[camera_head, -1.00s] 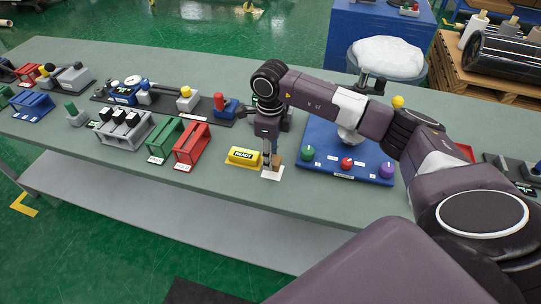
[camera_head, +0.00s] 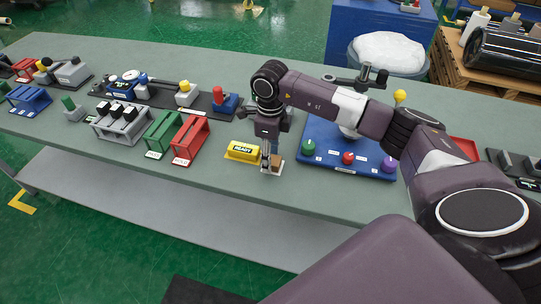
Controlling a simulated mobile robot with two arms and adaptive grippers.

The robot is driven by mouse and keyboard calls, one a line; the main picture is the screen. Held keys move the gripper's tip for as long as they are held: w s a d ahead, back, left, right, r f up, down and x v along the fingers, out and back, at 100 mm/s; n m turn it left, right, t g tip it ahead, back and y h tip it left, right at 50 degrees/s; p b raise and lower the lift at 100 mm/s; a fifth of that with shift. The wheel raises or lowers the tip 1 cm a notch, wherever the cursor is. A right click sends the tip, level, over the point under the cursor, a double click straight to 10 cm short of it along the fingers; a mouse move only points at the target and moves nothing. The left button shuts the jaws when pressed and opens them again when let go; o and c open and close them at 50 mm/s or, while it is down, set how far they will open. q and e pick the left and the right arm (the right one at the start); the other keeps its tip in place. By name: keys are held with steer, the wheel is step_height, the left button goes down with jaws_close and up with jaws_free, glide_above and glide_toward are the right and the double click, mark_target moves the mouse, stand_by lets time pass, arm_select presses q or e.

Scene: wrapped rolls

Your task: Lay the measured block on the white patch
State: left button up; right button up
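A small brown block (camera_head: 276,162) is at the white patch (camera_head: 265,172) near the front edge of the green table. The block covers much of the patch and looks low enough to rest on it, though contact is hard to see. My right gripper (camera_head: 269,156) points straight down at the block, with a pale finger close beside its left side. The other finger is not clear, so I cannot tell whether it grips the block. My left gripper is out of view.
A blue panel (camera_head: 345,170) with coloured knobs is to the right. Red (camera_head: 190,140) and green (camera_head: 163,134) frames stand further left. Bare tabletop lies in front of the patch.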

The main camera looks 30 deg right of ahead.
steer(key=shift+r, duration=0.15)
step_height(320, 180, up, 12)
stand_by(0.6)
steer(key=shift+s+f, duration=0.1)
steer(key=shift+f, duration=0.15)
